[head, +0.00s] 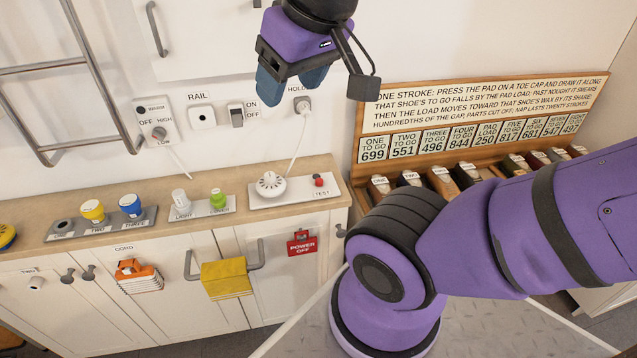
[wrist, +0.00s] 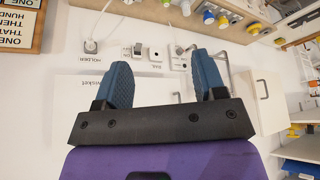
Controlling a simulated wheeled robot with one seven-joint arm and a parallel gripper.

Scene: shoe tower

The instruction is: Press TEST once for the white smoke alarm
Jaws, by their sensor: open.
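The white smoke alarm (head: 270,185) is a round white disc on a pale plate on the wooden counter, in the head view. Beside it on the same plate is a small red button (head: 319,180), with the label TEST (head: 322,193) in front of it. My gripper (head: 288,85) is open and empty, with blue fingers, high in front of the wall above the alarm. The wrist view shows both fingers (wrist: 165,85) spread apart with nothing between them. The alarm and button are not clearly seen in the wrist view.
A white cord runs from the HOLDER socket (head: 303,104) to the alarm. LIGHT and COVER pieces (head: 218,198) stand left of the alarm. A red POWER OFF tag (head: 302,243) hangs below the counter. A shoe rack with a sign (head: 480,100) stands right, partly behind my arm.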

